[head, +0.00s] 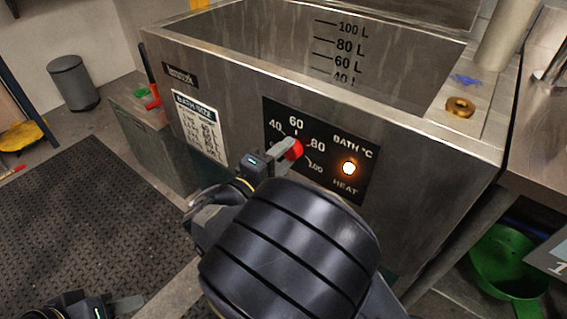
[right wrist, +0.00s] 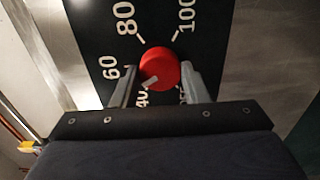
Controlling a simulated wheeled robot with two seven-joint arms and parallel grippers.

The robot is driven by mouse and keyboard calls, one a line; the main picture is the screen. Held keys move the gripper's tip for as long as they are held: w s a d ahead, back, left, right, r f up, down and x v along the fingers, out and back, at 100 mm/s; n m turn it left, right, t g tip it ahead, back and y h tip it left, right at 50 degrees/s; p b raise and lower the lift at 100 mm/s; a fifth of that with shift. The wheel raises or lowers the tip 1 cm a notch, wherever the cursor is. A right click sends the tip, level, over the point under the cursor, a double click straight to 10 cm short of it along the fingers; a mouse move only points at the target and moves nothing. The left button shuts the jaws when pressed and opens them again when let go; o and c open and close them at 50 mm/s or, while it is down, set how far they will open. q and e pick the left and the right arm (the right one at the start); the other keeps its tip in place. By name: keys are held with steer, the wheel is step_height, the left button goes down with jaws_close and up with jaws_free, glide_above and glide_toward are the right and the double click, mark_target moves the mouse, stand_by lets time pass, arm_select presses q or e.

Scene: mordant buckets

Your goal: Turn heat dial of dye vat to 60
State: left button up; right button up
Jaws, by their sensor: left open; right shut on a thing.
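The red heat dial (head: 293,149) sits on the black panel (head: 270,108) on the front of the steel dye vat (head: 232,97). The panel has white numbers and a lit lamp marked HEAT. My right gripper (head: 283,147) is shut on the dial. In the right wrist view its two fingers (right wrist: 163,85) lie on either side of the dial (right wrist: 160,65). The dial's pale pointer there points down-left, toward the 40 and away from the 60. In the head view the fingers partly cover the dial. My left gripper (head: 112,306) is open and empty at the bottom left edge.
The vat is open on top with litre marks inside. A brass ring (head: 460,107) lies on its right rim. A bath size chart (head: 201,127) is left of the panel. A green bucket (head: 508,262) stands lower right. The dark floor mat (head: 80,210) is clear.

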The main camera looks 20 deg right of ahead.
steer(key=m+b, duration=0.3)
steer(key=m, duration=0.1)
steer(key=shift+f, duration=0.25)
steer(key=shift+r+m+b, duration=0.15)
steer(key=shift+m+b, duration=0.8)
steer(key=shift+m, duration=0.05)
steer(key=o, duration=1)
steer(key=shift+r, duration=0.1)
steer(key=shift+c, duration=0.2)
steer(key=p+v, duration=0.2)
steer(key=v, duration=0.5)
steer(key=shift+s+a, duration=0.25)
steer(key=shift+a, duration=0.1)
